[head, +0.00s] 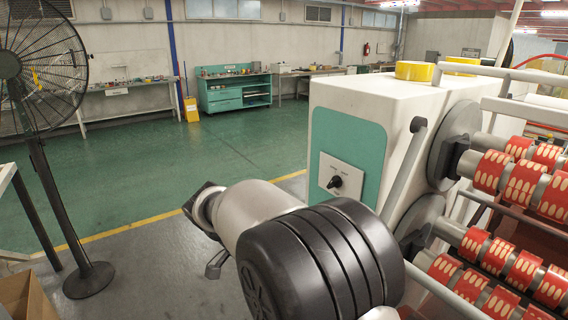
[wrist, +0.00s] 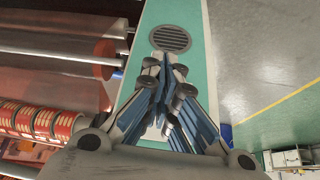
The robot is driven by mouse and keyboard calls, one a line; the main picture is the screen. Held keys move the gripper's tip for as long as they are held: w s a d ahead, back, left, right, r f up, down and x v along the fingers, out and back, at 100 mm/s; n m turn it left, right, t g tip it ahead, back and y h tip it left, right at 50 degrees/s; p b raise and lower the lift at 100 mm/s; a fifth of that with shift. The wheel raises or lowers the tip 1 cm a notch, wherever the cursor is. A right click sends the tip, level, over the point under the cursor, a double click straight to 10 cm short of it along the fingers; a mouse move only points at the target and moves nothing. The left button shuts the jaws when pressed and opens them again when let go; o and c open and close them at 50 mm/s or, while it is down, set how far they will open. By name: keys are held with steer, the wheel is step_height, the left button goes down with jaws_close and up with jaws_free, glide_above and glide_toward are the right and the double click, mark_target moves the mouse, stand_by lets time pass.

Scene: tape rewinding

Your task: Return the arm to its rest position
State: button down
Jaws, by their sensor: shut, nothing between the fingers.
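My gripper (wrist: 170,72) shows in the wrist view with its blue-grey fingers drawn together and nothing between them. Beyond the fingertips is a teal panel with a round dark vent grille (wrist: 170,38); I cannot tell the gap between them. In the head view my arm (head: 270,215) is bent low in the foreground, in front of the machine. Its black rounded joint cover is nearest the camera. The fingers cannot be made out clearly in that view.
The white machine (head: 375,105) has a teal panel with a black knob (head: 335,182). Its rollers carry red tape rolls (head: 490,171), also seen in the wrist view (wrist: 44,123). A standing fan (head: 42,160) and a cardboard box (head: 28,296) are at left. Green floor lies open behind.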

steer(key=s+d+r+n+y, duration=0.3)
steer(key=s+d+r+n, duration=0.3)
steer(key=s+d+r, duration=0.6)
steer(key=s+d+f+n+t+y, duration=0.1)
steer(key=s+d+f+n, duration=0.1)
steer(key=s, duration=0.6)
steer(key=s+d+f+n, duration=0.2)
steer(key=s+d+n, duration=0.2)
steer(key=s, duration=0.5)
steer(key=shift+s+d+t+y, duration=0.2)
steer(key=shift+d+t+y, duration=0.2)
steer(key=shift+d, duration=0.05)
steer(key=shift+d, duration=0.15)
